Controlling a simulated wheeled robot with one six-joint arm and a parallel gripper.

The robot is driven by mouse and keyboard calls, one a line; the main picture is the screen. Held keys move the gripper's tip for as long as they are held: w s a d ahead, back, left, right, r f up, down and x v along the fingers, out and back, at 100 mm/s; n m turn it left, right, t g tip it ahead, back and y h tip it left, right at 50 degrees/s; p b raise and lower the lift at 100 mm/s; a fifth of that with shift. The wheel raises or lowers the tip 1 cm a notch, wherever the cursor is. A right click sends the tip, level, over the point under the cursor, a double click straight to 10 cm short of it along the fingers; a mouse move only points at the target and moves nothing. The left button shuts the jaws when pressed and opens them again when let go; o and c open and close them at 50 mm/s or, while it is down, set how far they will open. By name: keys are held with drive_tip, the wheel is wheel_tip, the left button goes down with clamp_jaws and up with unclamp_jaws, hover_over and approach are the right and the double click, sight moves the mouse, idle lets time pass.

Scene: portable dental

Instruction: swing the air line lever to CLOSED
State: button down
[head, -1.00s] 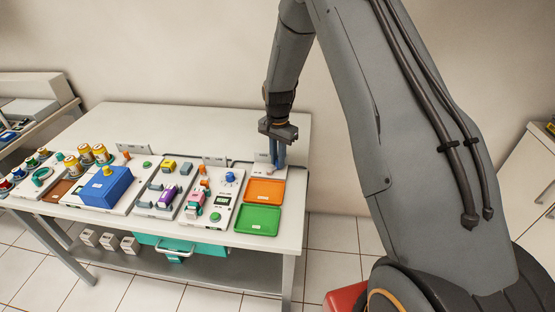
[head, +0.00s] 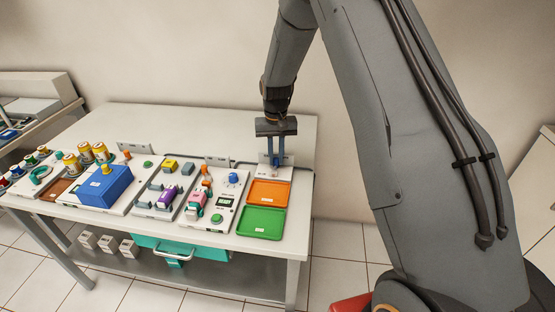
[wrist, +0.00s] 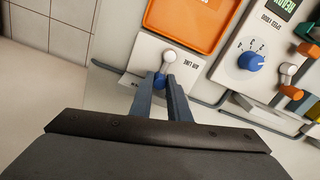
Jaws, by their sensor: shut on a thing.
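The air line lever (wrist: 168,57) shows in the wrist view on a small white plate (wrist: 144,48) marked AIR LINE. It has a round white part and a blue part, which lies between my fingers. My gripper (wrist: 160,80) is shut on this blue part of the lever. In the head view my gripper (head: 275,163) reaches down to the plate behind the orange tray, and its fingers mostly hide the lever. The OPEN and CLOSED marks cannot be read here.
An orange tray (head: 253,193) and a green tray (head: 251,223) lie in front of the plate. A panel with a blue dial (wrist: 251,61) and another lever (wrist: 288,70) stands close beside it. A blue box (head: 104,188) sits further left. The back of the table is clear.

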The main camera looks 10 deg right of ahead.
drive_tip(key=shift+w+a+n, duration=0.1)
drive_tip(key=shift+a+n, duration=0.1)
drive_tip(key=shift+n, duration=0.4)
drive_tip(key=shift+r, duration=0.1)
drive_tip(key=c, duration=1.7)
unclamp_jaws()
drive_tip(key=shift+o, duration=0.2)
drive_tip(key=shift+d, duration=0.1)
